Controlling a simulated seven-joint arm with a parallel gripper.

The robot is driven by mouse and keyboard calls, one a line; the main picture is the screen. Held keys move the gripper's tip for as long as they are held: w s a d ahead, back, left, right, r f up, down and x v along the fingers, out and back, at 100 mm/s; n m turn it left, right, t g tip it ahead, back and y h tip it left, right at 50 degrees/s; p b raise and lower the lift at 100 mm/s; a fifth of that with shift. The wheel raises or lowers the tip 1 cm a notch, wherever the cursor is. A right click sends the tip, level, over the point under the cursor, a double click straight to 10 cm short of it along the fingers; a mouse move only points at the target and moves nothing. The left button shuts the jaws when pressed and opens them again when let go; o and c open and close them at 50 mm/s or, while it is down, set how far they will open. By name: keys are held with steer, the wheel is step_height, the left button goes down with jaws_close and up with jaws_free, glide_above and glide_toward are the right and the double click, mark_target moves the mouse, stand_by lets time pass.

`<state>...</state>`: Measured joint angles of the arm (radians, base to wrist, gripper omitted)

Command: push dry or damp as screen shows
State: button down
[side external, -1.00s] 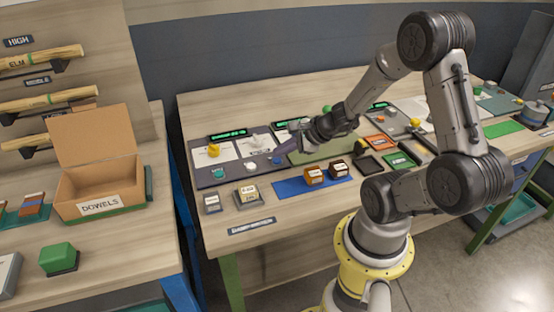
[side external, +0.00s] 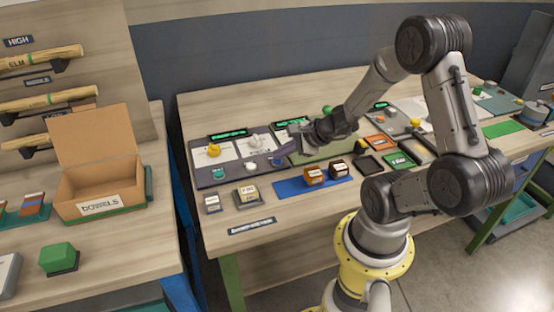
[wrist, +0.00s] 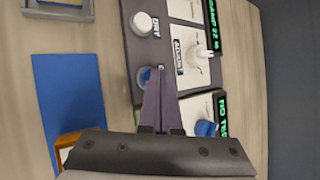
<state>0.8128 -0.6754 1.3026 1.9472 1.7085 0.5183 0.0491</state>
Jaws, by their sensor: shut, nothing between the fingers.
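On a dark panel (side external: 205,181), a white round button (wrist: 143,25) labelled DRY sits left of a blue round button (wrist: 144,75) in the side view; the white one also shows there (side external: 251,167). The blue button's label is mostly covered by my fingers. My gripper (wrist: 160,72) is shut and empty, pointing down with its fingertips over or beside the blue button; I cannot tell whether they touch it. A green-lettered screen (wrist: 212,22) on the panel appears to read DAMP 22 %. A second screen (wrist: 221,106) begins NO TES.
A white peg-like knob (wrist: 201,53) stands on a white card behind the buttons. A yellow knob (side external: 213,151) is at the panel's left. A grey tray block (side external: 247,195) is nearby.

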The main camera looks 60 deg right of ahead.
mark_target(281, 160)
steer(key=shift+f, duration=0.15)
stand_by(0.3)
steer(key=shift+r, duration=0.8)
steer(key=shift+r, duration=2.5)
